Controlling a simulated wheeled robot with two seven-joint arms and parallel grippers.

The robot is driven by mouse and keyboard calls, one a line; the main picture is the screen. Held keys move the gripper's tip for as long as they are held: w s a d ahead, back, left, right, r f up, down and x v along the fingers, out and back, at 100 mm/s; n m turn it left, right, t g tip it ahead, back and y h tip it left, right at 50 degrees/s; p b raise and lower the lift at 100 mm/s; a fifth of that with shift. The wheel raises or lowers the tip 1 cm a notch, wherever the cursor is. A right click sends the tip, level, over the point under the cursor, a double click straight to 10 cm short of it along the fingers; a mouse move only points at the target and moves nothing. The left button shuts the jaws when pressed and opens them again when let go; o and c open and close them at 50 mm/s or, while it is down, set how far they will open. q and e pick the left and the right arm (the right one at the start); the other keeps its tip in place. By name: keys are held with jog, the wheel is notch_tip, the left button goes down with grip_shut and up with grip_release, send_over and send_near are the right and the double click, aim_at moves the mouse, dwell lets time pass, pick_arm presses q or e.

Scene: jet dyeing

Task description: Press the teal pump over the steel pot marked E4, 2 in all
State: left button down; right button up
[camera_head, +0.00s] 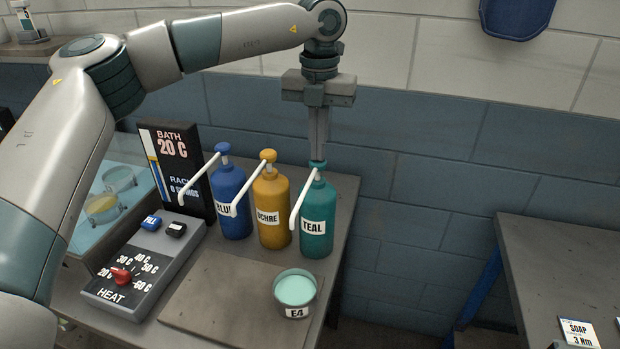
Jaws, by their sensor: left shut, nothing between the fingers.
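The teal pump bottle (316,217) stands upright at the right end of the row, with a teal head and a white spout pointing down to the front left. The steel pot marked E4 (296,312) stands in front of it on a flat board and holds pale teal liquid. My left gripper (317,158) is shut and empty, pointing straight down, its fingertips at the top of the teal pump head. Whether it touches or presses the head I cannot tell for sure. My right gripper is not in view.
The ochre bottle (271,210) and blue bottle (231,200) stand close on the left. A heat panel (145,265) with a red knob and a bath display (172,165) are further left. Another table (560,260) with a soap card stands at the right, across a gap.

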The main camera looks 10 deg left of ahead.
pick_arm(q)
jog(key=shift+f+b, duration=0.55)
jog(key=shift+f, duration=0.3)
jog(key=shift+s+a+f+b, duration=0.15)
jog(key=shift+a+f+b, duration=0.1)
jog(key=shift+f+b, duration=0.1)
jog(key=shift+a, duration=0.1)
jog(key=shift+r+p, duration=0.35)
jog(key=shift+r, duration=0.3)
jog(key=shift+d+r+p, duration=0.4)
jog(key=shift+r, duration=0.55)
notch_tip(320, 180, up, 6)
jog(key=p, duration=0.3)
